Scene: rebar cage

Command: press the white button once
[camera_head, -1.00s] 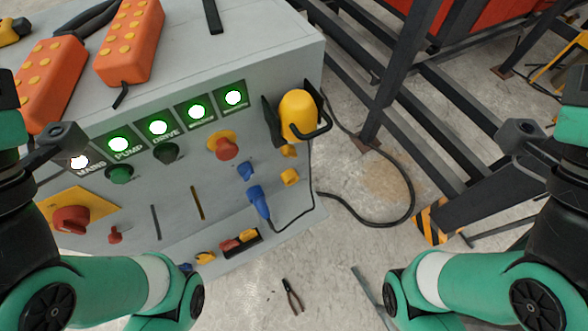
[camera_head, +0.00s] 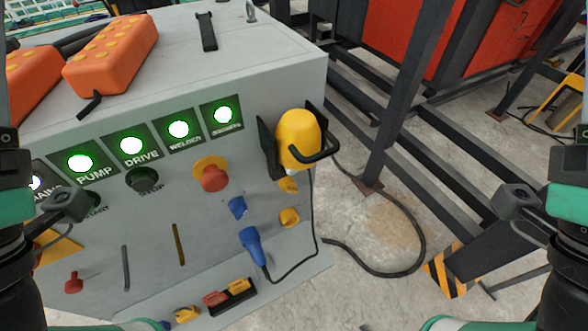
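A grey control cabinet (camera_head: 90,260) fills the left of the head view. Its sloped front carries a row of round lamps lit white in the middle with green glow, labelled PUMP (camera_head: 80,163), DRIVE (camera_head: 132,145), WELDER (camera_head: 178,129) and a small label (camera_head: 223,115). No other white button is distinguishable. My left and right wrists stand at the picture's side edges; the fingers of both grippers are outside the view.
A red-orange push button (camera_head: 215,178), a dark stop button (camera_head: 143,180) and a blue plug (camera_head: 252,244) are on the front. Orange pendants (camera_head: 112,58) lie on top. Dark steel framing (camera_head: 398,100) stands right.

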